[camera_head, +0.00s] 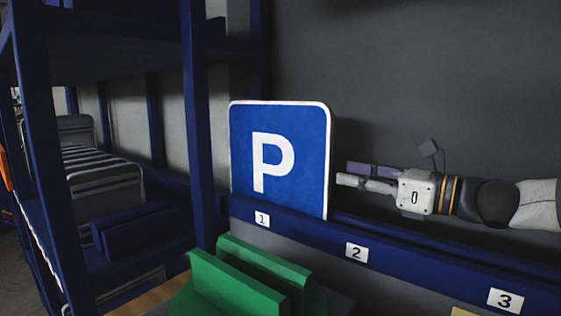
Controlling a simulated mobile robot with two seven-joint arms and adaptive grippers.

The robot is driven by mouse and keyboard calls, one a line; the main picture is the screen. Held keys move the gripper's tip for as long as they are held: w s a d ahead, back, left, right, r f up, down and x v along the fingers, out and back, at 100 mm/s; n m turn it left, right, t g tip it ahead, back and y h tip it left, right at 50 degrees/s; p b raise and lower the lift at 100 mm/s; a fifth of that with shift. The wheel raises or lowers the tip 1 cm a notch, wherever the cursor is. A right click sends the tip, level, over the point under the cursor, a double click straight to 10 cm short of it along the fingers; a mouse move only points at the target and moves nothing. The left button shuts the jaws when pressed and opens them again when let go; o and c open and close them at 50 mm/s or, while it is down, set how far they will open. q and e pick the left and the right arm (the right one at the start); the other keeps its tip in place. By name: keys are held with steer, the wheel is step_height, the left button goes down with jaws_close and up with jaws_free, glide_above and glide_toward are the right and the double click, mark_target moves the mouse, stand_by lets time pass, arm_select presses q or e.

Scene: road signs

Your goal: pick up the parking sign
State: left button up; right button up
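The parking sign (300,150) is a blue, rounded square with a white rim and a white letter P. It stands upright, leaning slightly, behind the blue rail above label 1, which hides its lower edge. My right gripper (350,174) comes in from the right, pointing left at the sign's right edge. Its two fingers, one pale and one purplish, are apart with nothing visible between them. The fingertips are close beside the sign's edge; I cannot tell exact depth or contact. My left gripper is not in view.
The blue rail (400,254) carries white labels 1, 2 and 3. Green blocks (245,280) stand in front, below the sign. A blue rack post (198,120) rises left of the sign. Striped grey things (105,180) sit on the rack. A grey wall is behind.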

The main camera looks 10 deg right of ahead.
mark_target(300, 167)
steer(key=a, duration=0.1)
steer(key=w+a, duration=0.2)
steer(key=shift+a+f+b, duration=0.1)
steer(key=shift+f+b, duration=0.15)
steer(key=shift+b, duration=0.15)
steer(key=x, duration=0.8)
steer(key=shift+s+a+r, duration=0.15)
steer(key=shift+s+r, duration=0.05)
steer(key=shift+s, duration=0.05)
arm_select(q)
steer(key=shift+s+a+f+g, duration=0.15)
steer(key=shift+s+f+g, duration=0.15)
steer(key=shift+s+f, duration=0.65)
arm_select(e)
steer(key=shift+r, duration=0.1)
jaws_close()
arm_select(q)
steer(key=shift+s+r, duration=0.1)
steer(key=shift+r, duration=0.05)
arm_select(e)
steer(key=shift+r, duration=0.1)
